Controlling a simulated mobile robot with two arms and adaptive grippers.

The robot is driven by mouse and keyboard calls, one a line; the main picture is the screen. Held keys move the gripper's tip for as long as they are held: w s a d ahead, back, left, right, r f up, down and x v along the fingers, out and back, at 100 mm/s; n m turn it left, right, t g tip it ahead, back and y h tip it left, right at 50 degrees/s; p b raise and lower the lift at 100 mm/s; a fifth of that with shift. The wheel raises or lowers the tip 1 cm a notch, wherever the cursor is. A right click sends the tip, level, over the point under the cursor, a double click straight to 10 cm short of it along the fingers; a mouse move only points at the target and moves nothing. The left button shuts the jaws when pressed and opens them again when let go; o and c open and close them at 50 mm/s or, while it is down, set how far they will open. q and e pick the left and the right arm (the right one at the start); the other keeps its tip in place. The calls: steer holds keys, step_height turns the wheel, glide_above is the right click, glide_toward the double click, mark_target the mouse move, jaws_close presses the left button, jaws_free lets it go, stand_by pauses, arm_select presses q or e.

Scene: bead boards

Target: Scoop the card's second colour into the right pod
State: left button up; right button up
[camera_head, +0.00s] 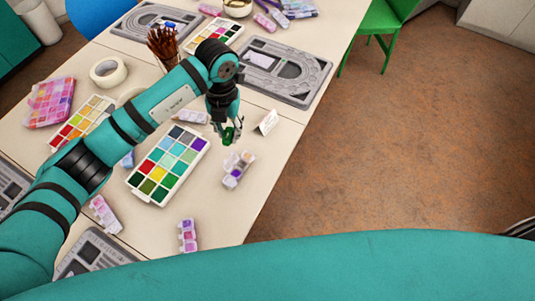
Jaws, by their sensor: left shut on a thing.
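My left gripper (231,128) hangs over the table just above the bead tray's upper right corner. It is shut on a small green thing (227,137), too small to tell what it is. The bead tray (133,181) is white with several colour compartments. A small white card (267,121) stands folded to the right of the gripper; its marks are unreadable. A small pod with purple and white compartments (237,170) lies right of the tray. Another pale pod (191,117) lies behind the tray, partly near my arm. My right gripper is not in view.
Grey bead boards (318,82) lie at the back. Pink and purple pods (188,235) (105,214) lie nearer. A tape roll (109,72), a pink bead box (50,102) and more colour trays stand left and behind. A green chair (382,18) stands off the table.

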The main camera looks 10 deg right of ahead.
arm_select(q)
steer(key=s+d+f+n, duration=0.1)
steer(key=d+f+n, duration=0.2)
steer(key=n, duration=0.3)
steer(key=s+d+f+n+h+b, duration=0.1)
steer(key=d+f+n, duration=0.2)
steer(key=n, duration=0.3)
steer(key=s+d+f+n, duration=0.1)
steer(key=d+f+n, duration=0.2)
steer(key=f+n, duration=0.2)
steer(key=shift+s+d+n, duration=0.1)
steer(key=shift+s+n, duration=0.1)
steer(key=shift+n, duration=0.3)
steer(key=b, duration=0.1)
steer(key=f+h+b, duration=0.1)
steer(key=f+b, duration=0.1)
steer(key=shift+w+a+f+h, duration=0.25)
steer(key=shift+w+a+h, duration=0.05)
steer(key=shift+a, duration=0.05)
steer(key=shift+w+a+r+g+h+b, duration=0.1)
steer(key=shift+a+r+g+h+b, duration=0.35)
steer(key=shift+h+b, duration=0.65)
steer(key=shift+w+a+r+h+b, duration=0.1)
steer(key=shift+a+r+h+b, duration=0.15)
steer(key=shift+r+h+b, duration=0.35)
steer(key=shift+r, duration=0.2)
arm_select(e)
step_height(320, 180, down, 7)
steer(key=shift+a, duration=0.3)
